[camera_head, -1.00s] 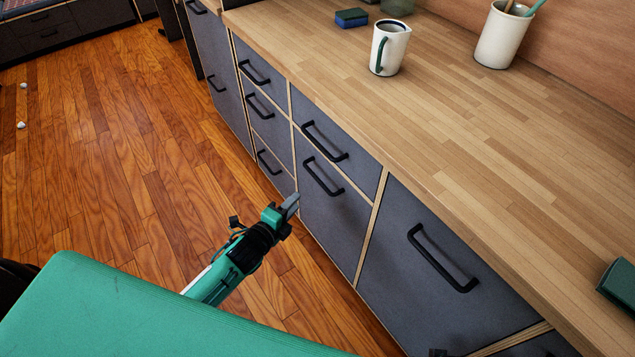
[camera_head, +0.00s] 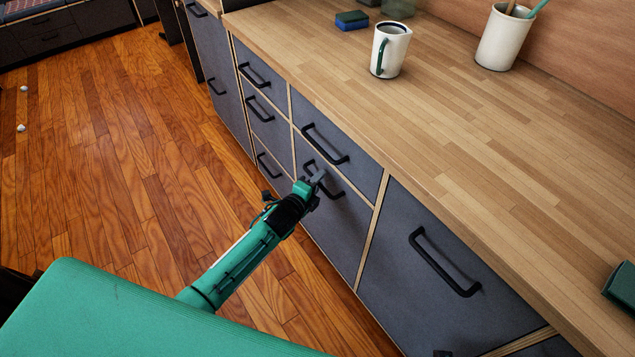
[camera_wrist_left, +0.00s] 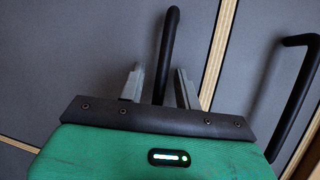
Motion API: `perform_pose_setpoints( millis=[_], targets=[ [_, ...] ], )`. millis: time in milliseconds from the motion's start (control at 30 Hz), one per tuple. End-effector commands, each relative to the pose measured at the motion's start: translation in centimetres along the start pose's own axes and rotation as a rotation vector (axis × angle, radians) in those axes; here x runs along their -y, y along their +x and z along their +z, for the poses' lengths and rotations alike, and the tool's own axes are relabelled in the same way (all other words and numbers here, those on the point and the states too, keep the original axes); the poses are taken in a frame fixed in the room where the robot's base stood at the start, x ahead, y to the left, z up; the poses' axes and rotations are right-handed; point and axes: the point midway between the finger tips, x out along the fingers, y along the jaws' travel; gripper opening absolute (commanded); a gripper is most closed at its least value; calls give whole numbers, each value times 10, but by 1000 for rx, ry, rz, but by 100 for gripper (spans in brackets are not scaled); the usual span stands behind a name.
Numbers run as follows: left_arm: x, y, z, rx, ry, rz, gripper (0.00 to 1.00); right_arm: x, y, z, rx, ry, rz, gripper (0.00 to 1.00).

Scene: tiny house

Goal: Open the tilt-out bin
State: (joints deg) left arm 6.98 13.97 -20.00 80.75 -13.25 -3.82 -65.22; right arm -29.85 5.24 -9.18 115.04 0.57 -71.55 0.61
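The dark grey bin front (camera_head: 338,225) below a drawer is closed, flush with its neighbours. Its black bar handle (camera_head: 332,188) is near its top edge. My left gripper (camera_head: 318,178) is at this handle. In the left wrist view the two fingers of the gripper (camera_wrist_left: 158,86) are apart, with the handle (camera_wrist_left: 168,50) running between them. They do not look closed on it; contact cannot be told. My right gripper cannot be made out.
A drawer front (camera_head: 345,145) with its own handle is directly above. A wider front (camera_head: 430,285) is to the right, narrower drawers (camera_head: 262,98) to the left. A mug (camera_head: 388,55) and utensil cup (camera_head: 502,42) stand on the wooden counter (camera_head: 450,125). The floor (camera_head: 130,190) beside the cabinets is clear.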

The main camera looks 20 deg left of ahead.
Motion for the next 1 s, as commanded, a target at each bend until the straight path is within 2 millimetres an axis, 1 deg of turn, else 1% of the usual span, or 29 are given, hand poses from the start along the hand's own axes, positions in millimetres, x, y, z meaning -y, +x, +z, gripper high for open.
perform_pose_setpoints(
  millis=[233, 267, 400, 433, 667, 867, 900, 1000],
  targets=[
    [0, 1, 0, 0, 0, 0, 33, 0, 0, 1, 3, 0, 0, 36],
    [0, 1, 0, 0, 0, 0, 29, 0, 0, 1, 4, 0, 0, 36],
    [0, 0, 0, 0, 0, 0, 2, 0, 1, 2, 5, 0, 0, 36],
    [0, 0, 0, 0, 0, 0, 0, 0, 1, 2, 6, 0, 0, 36],
    [-1, 0, 0, 0, 0, -1, 0, 0, 2, 2, 6, 0, 0, 36],
    [-6, -11, 5, 0, -8, -20, 0, 0, 3, 3, 11, 0, 0, 36],
    [-8, -15, 6, 0, -12, -27, 0, 0, 2, 3, 10, -1, 0, 36],
    [-14, -28, 11, 1, -22, -51, 0, 3, -16, -4, -17, 1, -4, 36]
  ],
)
